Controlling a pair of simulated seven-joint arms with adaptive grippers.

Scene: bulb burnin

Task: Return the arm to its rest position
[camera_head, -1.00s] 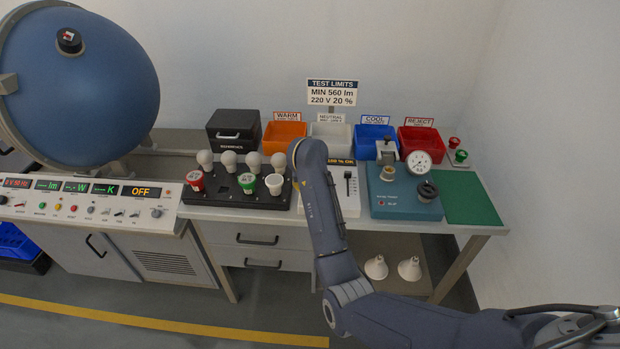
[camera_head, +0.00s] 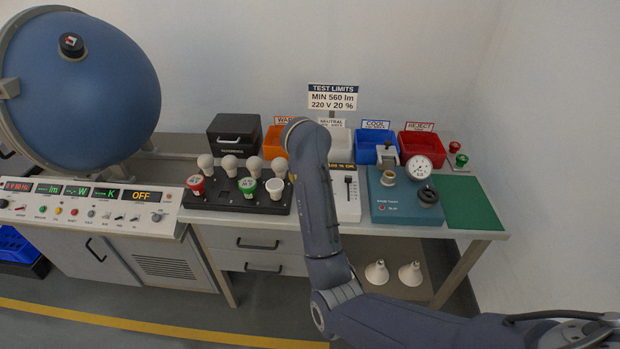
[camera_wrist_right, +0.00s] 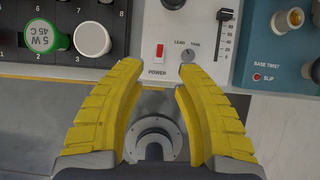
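My right arm (camera_head: 318,195) comes in from the lower right in the head view and reaches up over the bench; its own links hide its gripper there. In the right wrist view, my right gripper (camera_wrist_right: 158,80) has its two yellow fingers spread wide with nothing between them. The fingertips lie over the front edge of the bench, just short of a white panel with a red power switch (camera_wrist_right: 159,50) and a slider (camera_wrist_right: 225,32). My left gripper is not in view.
The black bulb tray (camera_head: 230,201) holds several bulbs. The blue tester (camera_head: 392,209) with a gauge stands to the right, beside a green mat (camera_head: 472,214). Orange (camera_head: 273,145), blue (camera_head: 366,153) and red (camera_head: 425,148) bins line the back. A blue sphere (camera_head: 85,95) stands left.

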